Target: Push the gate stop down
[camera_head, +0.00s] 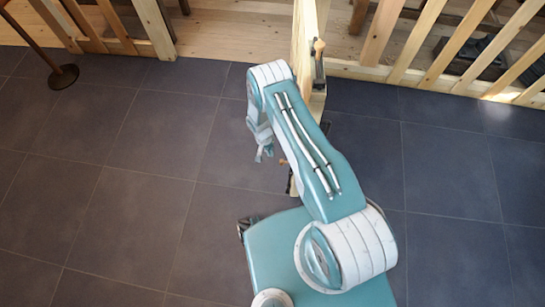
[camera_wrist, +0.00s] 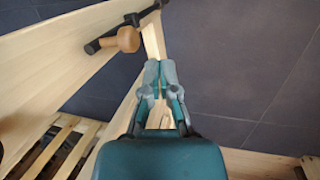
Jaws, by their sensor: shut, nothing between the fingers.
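My gripper (camera_head: 263,152) is shut and empty, pointing down on the left side of the open wooden gate (camera_head: 306,40). In the wrist view its closed fingers (camera_wrist: 160,76) are at the middle. A black rod fitting with a round wooden knob (camera_wrist: 120,40), which looks like the gate stop, is mounted on the gate in that view, up and left of the fingertips and apart from them. In the head view a small tan knob (camera_head: 283,162) shows just right of my gripper, partly hidden by my arm. The rod's lower end is unclear.
Another wooden knob on black hardware (camera_head: 319,46) is on the gate's top near the fence. A slatted wooden fence (camera_head: 440,55) runs along the back right. A dark post base (camera_head: 63,77) stands at the far left. The tiled floor (camera_head: 110,170) on the left is clear.

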